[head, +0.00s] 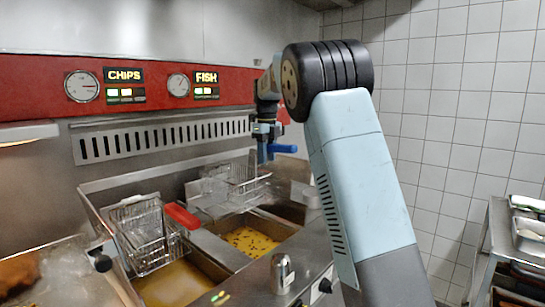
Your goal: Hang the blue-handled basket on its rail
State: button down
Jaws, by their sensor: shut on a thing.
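My gripper (265,150) is shut on the blue handle (284,148) above the right side of the fryer. The wire basket (232,184) of that handle is to the left of and below my gripper, near the fryer's back wall. It is above the right vat (250,240), clear of the oil, which has dark bits floating in it. The rail is hard to make out behind the basket, and I cannot tell whether the basket touches it. My fingertips are small and partly hidden by the handle.
A second wire basket (142,236) with a red handle (181,215) sits at the left vat (178,284). A metal shaker (282,274) stands on the front ledge. The red panel (150,75) has CHIPS and FISH displays. A rack with trays (528,236) is at right.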

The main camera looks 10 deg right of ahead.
jog(key=w+a, duration=0.3)
jog(key=w, duration=0.2)
jog(key=shift+a, duration=0.4)
jog(key=shift+w, duration=0.1)
jog(key=shift+f, duration=0.15)
dwell(0.4)
jog(key=shift+f, duration=1.3)
jog(key=shift+f, duration=1.65)
jog(key=shift+f, duration=0.6)
